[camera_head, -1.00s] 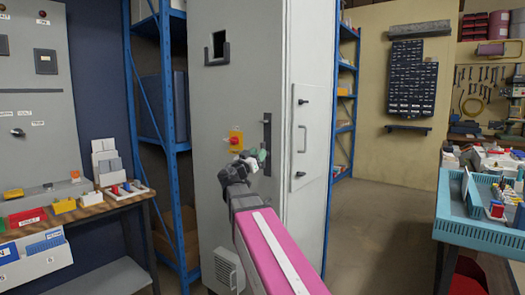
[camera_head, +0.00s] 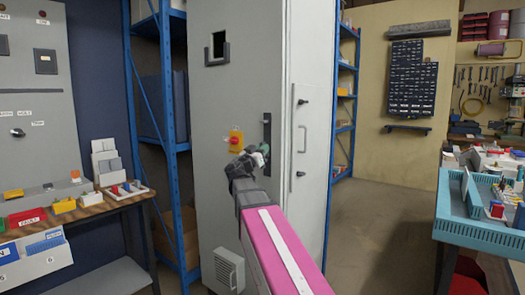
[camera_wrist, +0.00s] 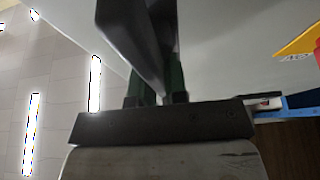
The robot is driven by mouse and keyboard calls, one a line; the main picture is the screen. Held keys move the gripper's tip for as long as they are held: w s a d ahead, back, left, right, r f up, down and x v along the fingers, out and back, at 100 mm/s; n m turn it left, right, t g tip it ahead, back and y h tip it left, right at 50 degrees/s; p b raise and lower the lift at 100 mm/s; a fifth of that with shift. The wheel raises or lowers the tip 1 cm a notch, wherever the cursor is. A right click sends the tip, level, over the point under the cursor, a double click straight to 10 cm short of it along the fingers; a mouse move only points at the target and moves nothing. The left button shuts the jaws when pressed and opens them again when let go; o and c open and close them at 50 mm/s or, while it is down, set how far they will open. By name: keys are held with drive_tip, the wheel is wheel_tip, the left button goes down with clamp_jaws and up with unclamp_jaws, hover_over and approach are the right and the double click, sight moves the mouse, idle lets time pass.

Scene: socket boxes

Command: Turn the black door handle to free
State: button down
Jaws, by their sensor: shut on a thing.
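The black door handle (camera_head: 267,130) is a long upright bar on the front of the tall grey cabinet (camera_head: 213,105). My gripper (camera_head: 261,153) is at the lower end of this handle, with its greenish fingers around it. In the wrist view the handle (camera_wrist: 135,35) is a large dark bar running up from between the two dark green fingers (camera_wrist: 157,92). My gripper is shut on it. The wrist and fingers hide the handle's lower end in the head view.
A red knob on a yellow plate (camera_head: 236,141) is left of the handle. A vent box (camera_head: 229,268) sits low on the cabinet. A blue shelf rack (camera_head: 171,150) and a cluttered bench stand left; a teal tray (camera_head: 470,232) is right. Open floor lies right of the cabinet.

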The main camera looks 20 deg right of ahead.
drive_tip(key=shift+n, duration=0.3)
drive_tip(key=shift+w+a+f+n+t+y, duration=0.35)
drive_tip(key=shift+n+y, duration=1.1)
drive_tip(key=shift+n, duration=2.2)
drive_tip(key=shift+w+a+f+n+t+y, duration=0.35)
drive_tip(key=shift+n+y, duration=1.05)
drive_tip(key=shift+n, duration=2.2)
drive_tip(key=shift+w+a+f+n+t+y, duration=0.1)
drive_tip(key=shift+w+f+n+t+y, duration=0.45)
drive_tip(key=shift+n+y, duration=2)
drive_tip(key=shift+s+f+n+g+h, duration=0.1)
drive_tip(key=shift+n+g+h, duration=0.05)
drive_tip(key=shift+n+h, duration=0.45)
drive_tip(key=shift+s+f+n+g+h, duration=0.1)
drive_tip(key=shift+n+h, duration=0.4)
drive_tip(key=shift+n, duration=0.1)
drive_tip(key=c, duration=1.1)
unclamp_jaws()
drive_tip(key=shift+c, duration=0.2)
